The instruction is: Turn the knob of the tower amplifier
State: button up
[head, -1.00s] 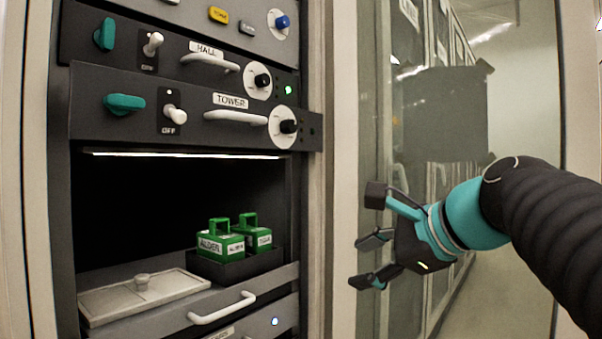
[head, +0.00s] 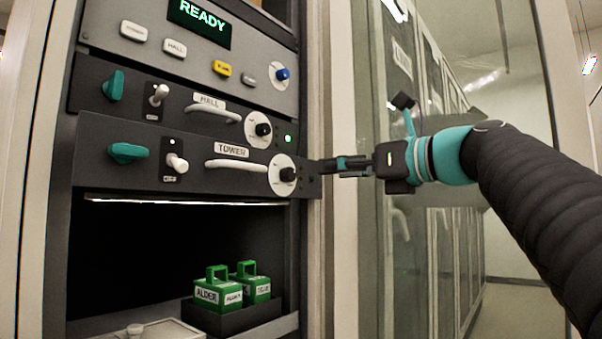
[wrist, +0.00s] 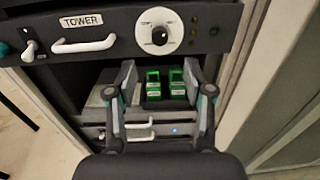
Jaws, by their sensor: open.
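The tower amplifier (head: 210,176) is a dark rack unit with a TOWER label. Its black knob (head: 288,174) sits on a white round dial at the right end. In the wrist view the knob (wrist: 160,36) is ahead of and above the open fingers. A teal knob (head: 127,152) is at its left end, beside a white toggle switch (head: 177,163). My gripper (head: 362,135) is open and empty, to the right of the black knob and apart from it. In the wrist view my gripper (wrist: 160,70) has its two fingers spread, with nothing between them.
The HALL unit (head: 217,108) is just above, with its own knob (head: 263,129) and a green light. A READY display (head: 199,20) tops the rack. Green blocks (head: 218,290) stand in a dark tray below. A glass cabinet door (head: 375,260) is at right.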

aim_at(292, 173)
jog(key=x, duration=0.9)
grip_shut()
